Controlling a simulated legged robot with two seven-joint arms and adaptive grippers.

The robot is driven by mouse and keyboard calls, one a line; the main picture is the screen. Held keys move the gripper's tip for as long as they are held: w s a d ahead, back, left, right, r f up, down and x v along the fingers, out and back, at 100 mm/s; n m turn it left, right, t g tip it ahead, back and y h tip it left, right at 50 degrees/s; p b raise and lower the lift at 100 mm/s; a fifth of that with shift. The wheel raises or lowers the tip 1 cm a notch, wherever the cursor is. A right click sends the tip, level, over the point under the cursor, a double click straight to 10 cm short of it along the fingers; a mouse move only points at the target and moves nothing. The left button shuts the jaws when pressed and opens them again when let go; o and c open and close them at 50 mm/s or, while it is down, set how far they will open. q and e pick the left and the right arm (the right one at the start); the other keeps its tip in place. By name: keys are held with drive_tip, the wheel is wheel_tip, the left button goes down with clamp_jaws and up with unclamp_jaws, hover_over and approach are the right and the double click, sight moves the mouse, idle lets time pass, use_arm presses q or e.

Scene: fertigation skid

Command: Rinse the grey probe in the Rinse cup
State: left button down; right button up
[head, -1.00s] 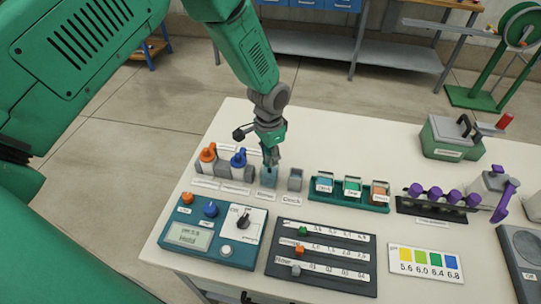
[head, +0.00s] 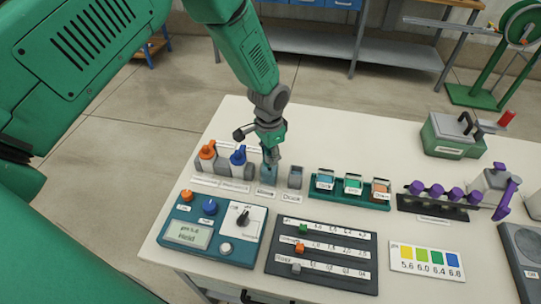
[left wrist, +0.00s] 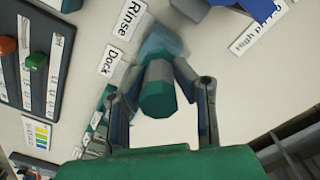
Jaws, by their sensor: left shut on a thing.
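My left gripper (head: 270,156) points down over the clear teal Rinse cup (head: 268,179) and is shut on the grey probe. In the left wrist view the fingers (left wrist: 160,105) flank the probe (left wrist: 157,92), seen nearly end-on, with its end facing the camera. The Rinse cup (left wrist: 163,42) lies directly behind the probe there. The probe's lower end is hidden, so I cannot tell how deep it sits in the cup. The grey Dock (head: 295,177) stands just right of the cup. My right gripper is not in view.
A green tray (head: 335,196) with several labelled jars is right of the Dock. The meter box (head: 188,232) and a slider panel (head: 325,257) lie in front.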

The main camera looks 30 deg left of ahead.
use_arm(q)
drive_tip(key=shift+r+p, duration=0.4)
drive_tip(key=shift+r, duration=0.25)
drive_tip(key=shift+f, duration=0.15)
drive_tip(key=shift+f+b, duration=0.6)
drive_tip(key=shift+f, duration=0.15)
drive_tip(key=shift+r, duration=0.15)
drive_tip(key=shift+r+p, duration=2.25)
drive_tip(key=shift+r, duration=0.65)
drive_tip(key=shift+r+p, duration=0.8)
drive_tip(key=shift+r, duration=0.5)
